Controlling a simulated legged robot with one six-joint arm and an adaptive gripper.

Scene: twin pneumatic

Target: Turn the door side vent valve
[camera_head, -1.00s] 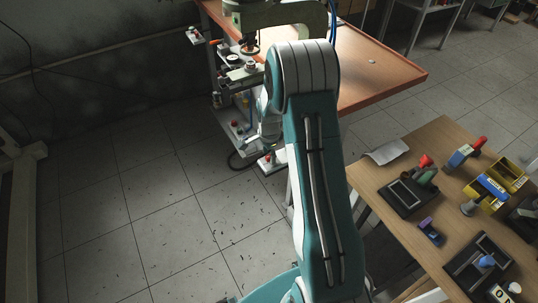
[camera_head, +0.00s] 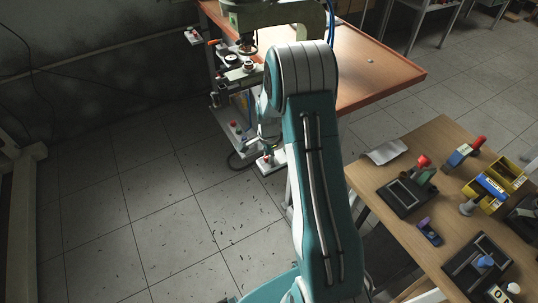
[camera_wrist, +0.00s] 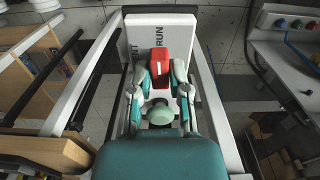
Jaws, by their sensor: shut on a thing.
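In the wrist view a red valve handle (camera_wrist: 172,66) stands out from a white panel (camera_wrist: 188,32). The word RUN is on the panel just left of centre near the handle; another label further left is partly hidden. My gripper (camera_wrist: 167,72) has its teal and grey fingers either side of the red handle and is shut on it. A round pale green part (camera_wrist: 160,115) shows below, between the fingers. In the head view my arm hides most of the gripper, and the white panel (camera_head: 262,169) shows low beside the workbench leg.
White frame bars flank the panel in the wrist view. In the head view an orange-edged workbench (camera_head: 378,82) stands behind my arm, and a wooden table (camera_head: 440,145) with several fixtures and a yellow bin is at right.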

